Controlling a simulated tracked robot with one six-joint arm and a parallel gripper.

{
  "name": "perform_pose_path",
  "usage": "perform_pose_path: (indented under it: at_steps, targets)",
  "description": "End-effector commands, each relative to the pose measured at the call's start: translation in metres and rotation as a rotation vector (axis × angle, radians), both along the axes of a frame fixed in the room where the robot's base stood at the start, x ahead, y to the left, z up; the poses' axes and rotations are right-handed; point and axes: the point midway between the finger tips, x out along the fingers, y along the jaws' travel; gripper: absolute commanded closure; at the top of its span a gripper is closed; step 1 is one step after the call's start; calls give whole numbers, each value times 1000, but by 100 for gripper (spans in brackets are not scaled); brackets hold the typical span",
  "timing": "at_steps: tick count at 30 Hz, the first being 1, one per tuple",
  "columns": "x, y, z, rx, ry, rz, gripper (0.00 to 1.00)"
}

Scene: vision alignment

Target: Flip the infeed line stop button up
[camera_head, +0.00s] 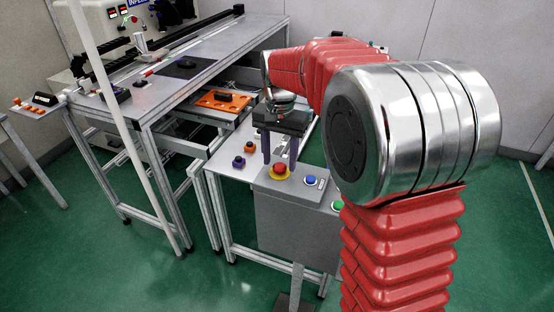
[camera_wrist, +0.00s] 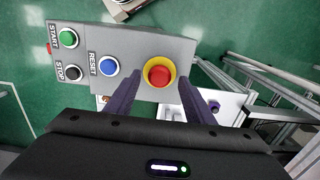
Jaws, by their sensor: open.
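A grey control box (camera_head: 290,205) stands below my gripper. On its top is a red mushroom button (camera_wrist: 159,72) in a yellow ring, also in the head view (camera_head: 280,169). Beside it in the wrist view are a blue button (camera_wrist: 109,66) marked RESET, a black button (camera_wrist: 73,72) marked STOP and a green button (camera_wrist: 69,38) marked START. My gripper (camera_wrist: 159,80) is open and empty. Its two purple fingers lie on either side of the red button in the wrist view. I cannot tell whether they touch it. None of the labels in view reads infeed on this box.
A long conveyor bench (camera_head: 190,75) stands at the left, with a partly cut-off sign (camera_head: 141,4) at its back. An orange tray (camera_head: 222,101) is behind my gripper. Green floor is open at the front left.

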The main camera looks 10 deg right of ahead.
Motion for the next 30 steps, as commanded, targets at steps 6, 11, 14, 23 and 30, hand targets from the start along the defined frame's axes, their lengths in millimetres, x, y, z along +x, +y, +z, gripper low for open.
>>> perform_pose_path:
  at_steps: [6,11,14,23,30]
  targets:
    - [0,0,-7,0,-1,0,52]
    - [0,0,-7,0,-1,0,52]
    - [0,0,-6,0,-1,0,57]
    - [0,1,-6,0,-1,1,78]
    - [0,1,-6,1,-2,1,95]
